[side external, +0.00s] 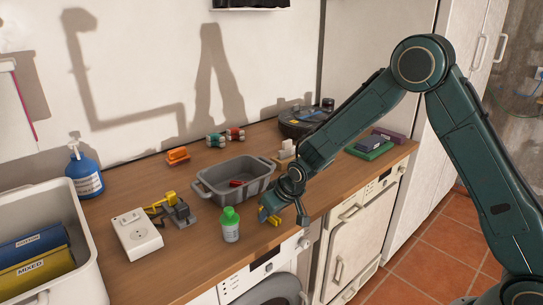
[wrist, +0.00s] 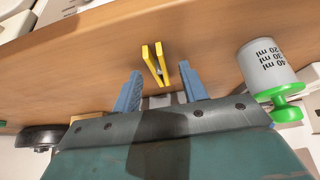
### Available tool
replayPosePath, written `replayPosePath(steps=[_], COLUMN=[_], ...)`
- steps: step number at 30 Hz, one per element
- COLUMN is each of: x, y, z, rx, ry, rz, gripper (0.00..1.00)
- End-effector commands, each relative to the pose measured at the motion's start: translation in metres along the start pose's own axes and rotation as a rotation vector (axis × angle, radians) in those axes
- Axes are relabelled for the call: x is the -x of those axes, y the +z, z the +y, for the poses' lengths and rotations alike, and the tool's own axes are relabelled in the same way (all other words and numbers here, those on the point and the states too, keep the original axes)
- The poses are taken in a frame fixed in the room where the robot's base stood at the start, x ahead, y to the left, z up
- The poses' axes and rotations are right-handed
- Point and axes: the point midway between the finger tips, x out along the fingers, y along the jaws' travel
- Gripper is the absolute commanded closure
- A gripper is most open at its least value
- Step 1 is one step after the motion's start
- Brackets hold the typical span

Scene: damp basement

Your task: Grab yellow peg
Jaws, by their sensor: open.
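The yellow peg (wrist: 154,62) lies on the wooden worktop in the wrist view, its two prongs forming a narrow V. My gripper (wrist: 160,74) is open, with blue fingers on the left and right. The peg is just beyond the fingertips, roughly centred on the gap, and neither finger visibly touches it. In the side view my gripper (side external: 285,212) hangs low over the front edge of the worktop, with the yellow peg (side external: 272,220) beside it, partly hidden.
A small bottle with a green cap (side external: 231,225) stands close left of my gripper. A grey basin (side external: 235,183) holding something red is behind. A white socket box (side external: 137,234) and a yellow-grey item (side external: 178,210) sit further left. The front worktop edge is near.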

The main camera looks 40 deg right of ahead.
Motion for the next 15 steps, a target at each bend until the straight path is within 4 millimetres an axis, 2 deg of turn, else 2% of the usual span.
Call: replayPosePath(steps=[14,15], x=[-0.0001,-0.0001], y=[-0.0002,-0.0002], z=[-0.0001,-0.0001], rx=[0.000,0.000], ry=[0.000,0.000], rz=[0.000,0.000], gripper=[0.57,0.61])
